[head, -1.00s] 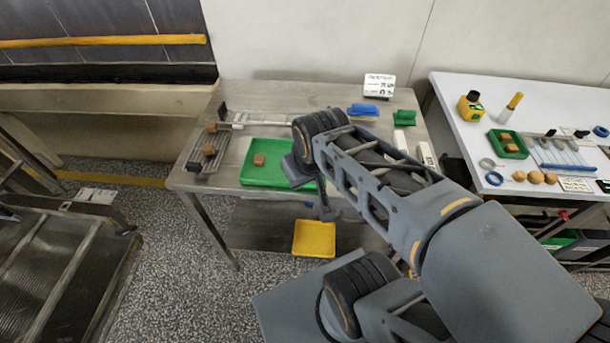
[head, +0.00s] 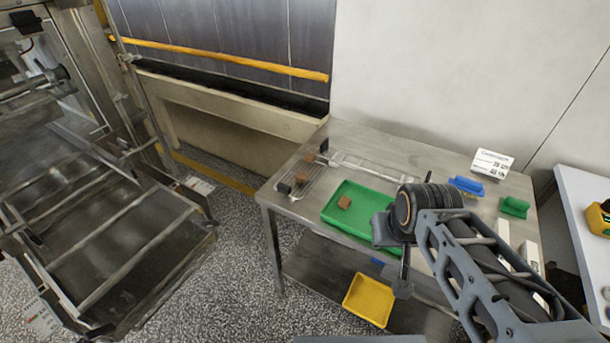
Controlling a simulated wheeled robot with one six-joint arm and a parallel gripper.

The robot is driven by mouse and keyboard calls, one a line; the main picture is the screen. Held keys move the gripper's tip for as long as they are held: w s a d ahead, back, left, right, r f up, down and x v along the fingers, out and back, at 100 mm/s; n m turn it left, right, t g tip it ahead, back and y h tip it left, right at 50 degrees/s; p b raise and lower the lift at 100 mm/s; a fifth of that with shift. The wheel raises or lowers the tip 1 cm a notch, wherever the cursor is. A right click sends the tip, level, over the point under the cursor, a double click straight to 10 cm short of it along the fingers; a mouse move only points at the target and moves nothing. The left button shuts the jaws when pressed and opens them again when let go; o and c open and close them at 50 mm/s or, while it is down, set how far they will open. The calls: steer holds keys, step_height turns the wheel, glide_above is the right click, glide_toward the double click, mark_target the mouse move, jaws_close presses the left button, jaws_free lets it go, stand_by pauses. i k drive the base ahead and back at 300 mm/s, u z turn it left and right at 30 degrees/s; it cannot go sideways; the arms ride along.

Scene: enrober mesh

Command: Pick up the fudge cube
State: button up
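A small brown cube (head: 344,202) lies in the green tray (head: 352,224) on the steel table. Two more brown cubes sit to its left on or beside a wire rack: one nearer (head: 302,179) and one farther back (head: 310,158). I cannot tell from their looks which one is fudge. My gripper (head: 398,280) hangs at the end of my arm at the tray's right side, apart from the cubes. It is small and dark here, partly hidden by my wrist, and its finger opening cannot be made out.
A yellow tray (head: 368,300) sits below the table's front edge. Blue (head: 466,186) and green (head: 514,207) items and a sign (head: 492,164) stand at the table's back right. A conveyor-like machine (head: 110,240) is at left. A white table (head: 585,215) is at right.

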mark_target(301, 177)
steer(key=k, duration=0.6)
steer(key=u, duration=0.75)
steer(key=i, duration=0.6)
steer(key=u, duration=0.8)
steer(key=i, duration=1)
steer(key=z, duration=0.1)
